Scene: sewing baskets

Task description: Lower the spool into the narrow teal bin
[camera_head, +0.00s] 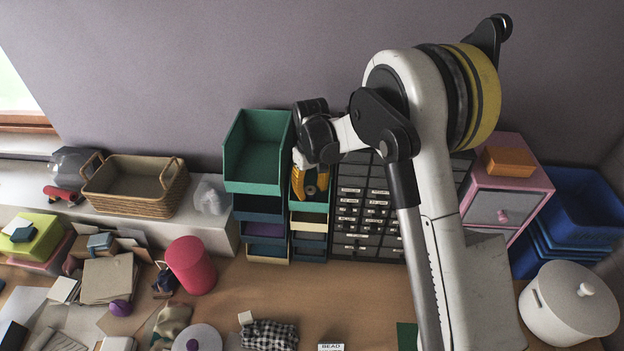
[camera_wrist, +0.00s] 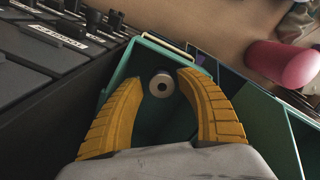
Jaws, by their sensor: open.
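The spool (camera_wrist: 161,84) is pale with a dark centre hole. In the wrist view it shows end-on within the narrow teal bin (camera_wrist: 148,42), between my fingertips with gaps on both sides. I cannot tell whether it rests on the bin's floor. My gripper (camera_wrist: 160,70) has two curved yellow fingers, open, reaching into the mouth of the bin. In the head view my gripper (camera_head: 311,186) is over the narrow teal bin (camera_head: 309,207), which stands right of the wider teal bin (camera_head: 258,170). My fingers hide part of the narrow bin's inside there.
A dark labelled drawer cabinet (camera_head: 366,212) stands close on the right of the narrow bin. Dark bins (camera_head: 262,229) are stacked below. A pink cabinet (camera_head: 507,185), a wicker basket (camera_head: 137,190) and a red cylinder (camera_head: 191,265) stand farther off.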

